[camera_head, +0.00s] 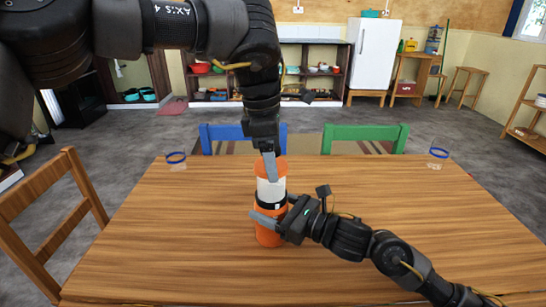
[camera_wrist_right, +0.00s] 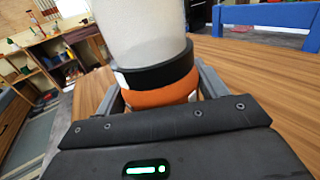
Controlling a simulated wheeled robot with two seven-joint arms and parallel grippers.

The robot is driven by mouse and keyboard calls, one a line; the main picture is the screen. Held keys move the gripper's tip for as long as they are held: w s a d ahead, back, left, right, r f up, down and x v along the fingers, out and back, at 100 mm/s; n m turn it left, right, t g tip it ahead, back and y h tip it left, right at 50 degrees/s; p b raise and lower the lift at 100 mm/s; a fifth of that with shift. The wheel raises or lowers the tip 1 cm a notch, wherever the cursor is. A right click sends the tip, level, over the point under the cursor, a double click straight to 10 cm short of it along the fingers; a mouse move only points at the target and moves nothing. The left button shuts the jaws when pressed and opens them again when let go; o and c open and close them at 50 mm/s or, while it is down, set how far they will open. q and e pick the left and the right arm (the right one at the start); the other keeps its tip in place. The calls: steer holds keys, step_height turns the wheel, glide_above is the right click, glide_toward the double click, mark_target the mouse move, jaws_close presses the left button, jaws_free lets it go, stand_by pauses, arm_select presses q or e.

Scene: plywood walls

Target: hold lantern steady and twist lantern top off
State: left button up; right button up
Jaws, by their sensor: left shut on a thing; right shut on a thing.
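The lantern (camera_head: 271,192) stands upright on the wooden table, with an orange top, a whitish middle, a black band and an orange base. My left gripper (camera_head: 269,168) comes down from above and is shut on the orange lantern top (camera_head: 281,167). My right gripper (camera_head: 270,218) comes in from the right and is shut on the orange lantern base (camera_head: 267,237). In the right wrist view, the lantern's pale middle (camera_wrist_right: 138,35) and black band (camera_wrist_right: 155,67) rise above the orange base (camera_wrist_right: 160,93), which sits between the fingers. The top is outside that view.
The wooden table (camera_head: 180,240) is otherwise largely clear.

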arm_select(q)
steer(key=shift+m, duration=0.3)
steer(key=shift+m, duration=0.4)
stand_by(0.5)
steer(key=o, duration=1.1)
